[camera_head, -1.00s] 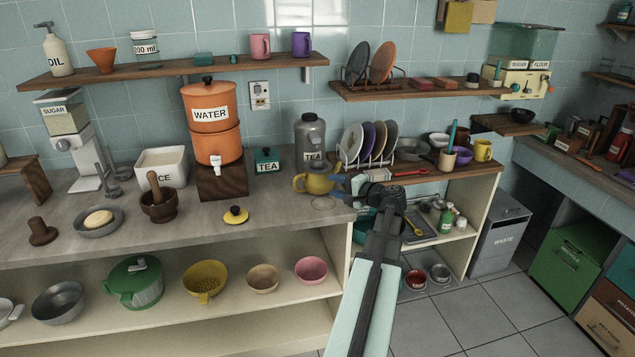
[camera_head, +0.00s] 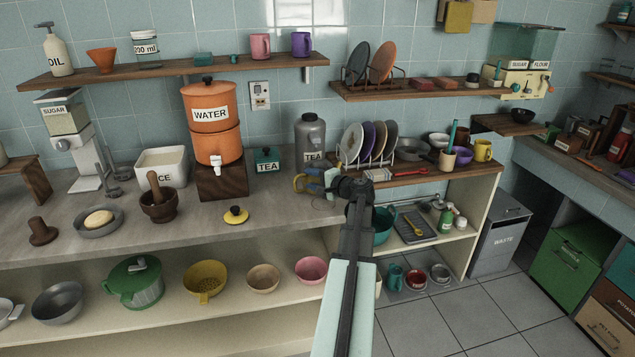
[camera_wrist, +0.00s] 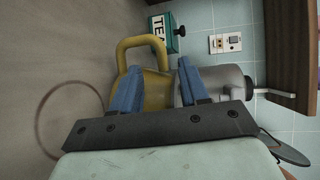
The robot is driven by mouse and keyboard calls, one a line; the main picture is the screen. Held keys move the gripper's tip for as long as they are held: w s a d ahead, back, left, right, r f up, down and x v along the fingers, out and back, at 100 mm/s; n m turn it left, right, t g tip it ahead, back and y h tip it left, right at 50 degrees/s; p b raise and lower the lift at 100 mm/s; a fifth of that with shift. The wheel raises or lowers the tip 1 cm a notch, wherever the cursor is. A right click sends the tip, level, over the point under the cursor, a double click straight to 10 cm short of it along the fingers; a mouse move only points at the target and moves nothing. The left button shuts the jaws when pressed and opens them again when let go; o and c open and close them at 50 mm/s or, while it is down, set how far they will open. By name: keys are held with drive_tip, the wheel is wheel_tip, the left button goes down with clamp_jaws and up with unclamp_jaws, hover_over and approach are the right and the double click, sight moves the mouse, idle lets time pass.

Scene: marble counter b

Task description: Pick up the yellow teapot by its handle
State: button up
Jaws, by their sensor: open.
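The yellow teapot (camera_head: 299,188) is on the counter beside the grey tea canister (camera_head: 311,140), largely hidden by my gripper in the head view. In the wrist view, the teapot (camera_wrist: 156,88) shows between my fingers, with its looped handle (camera_wrist: 128,43) extending past them at the top. My gripper (camera_head: 306,178) is open at the teapot, reaching in from the right. In the wrist view, its two blue fingers (camera_wrist: 157,85) stand on either side of the yellow body. Whether they touch it I cannot tell.
A yellow lid with a dark knob (camera_head: 236,215) lies on the counter to the left. A teal TEA box (camera_head: 267,160) stands behind, near the orange water dispenser (camera_head: 211,125). A plate rack (camera_head: 369,148) is to the right. Counter in front of the teapot is clear.

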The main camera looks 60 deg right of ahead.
sight(303, 176)
drive_tip(key=x, duration=0.3)
drive_tip(key=shift+w+d, duration=0.15)
drive_tip(key=shift+w, duration=0.15)
clamp_jaws()
drive_tip(key=shift+r, duration=0.1)
idle(0.3)
